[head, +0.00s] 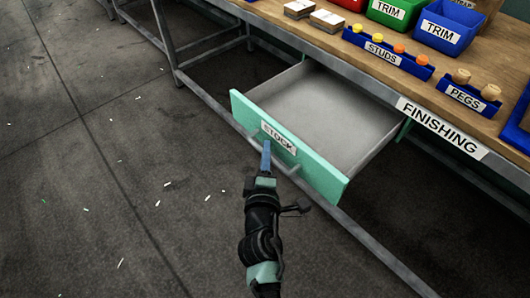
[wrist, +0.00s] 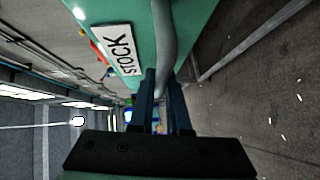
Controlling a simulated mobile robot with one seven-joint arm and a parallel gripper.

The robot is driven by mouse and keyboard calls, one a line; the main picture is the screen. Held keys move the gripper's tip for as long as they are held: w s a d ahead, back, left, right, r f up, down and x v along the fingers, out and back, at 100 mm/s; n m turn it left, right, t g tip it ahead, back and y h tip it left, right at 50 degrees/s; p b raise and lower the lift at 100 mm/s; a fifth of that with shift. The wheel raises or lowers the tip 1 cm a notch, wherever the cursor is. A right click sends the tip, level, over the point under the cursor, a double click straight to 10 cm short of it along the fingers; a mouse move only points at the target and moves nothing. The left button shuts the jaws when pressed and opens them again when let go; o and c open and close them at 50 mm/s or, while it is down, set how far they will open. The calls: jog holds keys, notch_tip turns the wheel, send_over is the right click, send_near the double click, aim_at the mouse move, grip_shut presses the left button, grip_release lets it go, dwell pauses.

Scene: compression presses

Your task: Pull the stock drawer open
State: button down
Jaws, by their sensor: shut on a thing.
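The stock drawer (head: 320,175) has a mint-green front with a white STOCK label and hangs under the wooden workbench. It stands pulled well out, and its grey inside looks empty. A grey bar handle (head: 287,170) runs across its front. My gripper (head: 265,150) is at the drawer front, its blue fingers closed on the handle. In the wrist view the fingers (wrist: 161,85) lie on either side of the handle (wrist: 165,45), beside the STOCK label (wrist: 118,50). The part of the handle between the fingertips is partly hidden.
The workbench (head: 330,45) carries a STUDS bin (head: 385,62), a PEGS bin (head: 468,98), TRIM bins (head: 440,28) and a FINISHING sign (head: 440,127). A metal rail runs low beneath the drawer. The concrete floor (head: 110,190) at left is open, with small scraps scattered on it.

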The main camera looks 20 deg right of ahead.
jog(key=c, duration=0.9)
grip_release()
jog(key=v, duration=1.3)
jog(key=shift+b, duration=0.4)
